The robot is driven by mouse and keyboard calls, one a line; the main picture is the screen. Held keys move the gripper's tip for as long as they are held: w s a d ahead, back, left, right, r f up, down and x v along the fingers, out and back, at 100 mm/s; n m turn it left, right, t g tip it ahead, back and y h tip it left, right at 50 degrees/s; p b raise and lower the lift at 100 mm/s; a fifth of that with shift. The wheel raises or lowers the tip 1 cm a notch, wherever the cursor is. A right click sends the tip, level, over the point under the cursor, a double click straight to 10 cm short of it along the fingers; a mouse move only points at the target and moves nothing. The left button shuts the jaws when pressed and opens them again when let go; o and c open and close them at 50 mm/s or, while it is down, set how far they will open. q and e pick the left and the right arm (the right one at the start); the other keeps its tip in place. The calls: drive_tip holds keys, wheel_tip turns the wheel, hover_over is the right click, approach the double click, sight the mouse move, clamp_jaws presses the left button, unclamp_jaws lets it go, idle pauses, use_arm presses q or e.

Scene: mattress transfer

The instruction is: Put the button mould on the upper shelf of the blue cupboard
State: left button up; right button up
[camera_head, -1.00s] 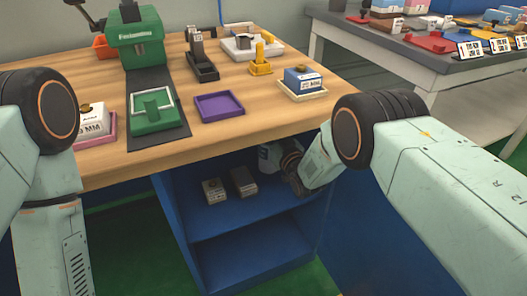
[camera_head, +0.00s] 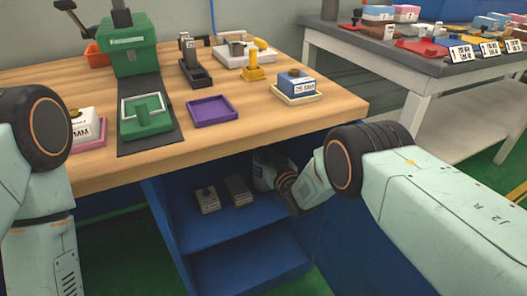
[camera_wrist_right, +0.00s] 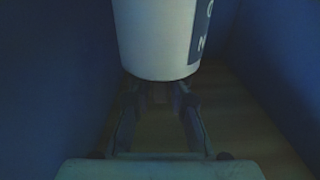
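The blue cupboard (camera_head: 170,222) stands open under the wooden workbench. My right gripper (camera_head: 283,178) reaches into its upper compartment at the right side. A white block with a dark blue lettered label, apparently the button mould (camera_head: 262,170), is at its fingertips, partly hidden by the gripper. In the right wrist view the white mould (camera_wrist_right: 157,38) fills the top centre, and the fingers (camera_wrist_right: 158,98) reach up to its lower edge. The mould hides their tips, so their grip on it is unclear. My left gripper is out of view; only its arm shows.
Two grey moulds, one (camera_head: 207,200) left of the other (camera_head: 239,189), stand on the upper shelf. The lower compartment (camera_head: 250,275) looks empty. Above, the bench holds a green press (camera_head: 128,45), a purple tray (camera_head: 212,110) and a blue-and-white mould (camera_head: 297,86).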

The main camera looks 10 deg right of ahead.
drive_tip(key=shift+o, duration=1.3)
drive_tip(key=shift+r, duration=0.2)
drive_tip(key=p+v, duration=0.5)
drive_tip(key=v, duration=0.7)
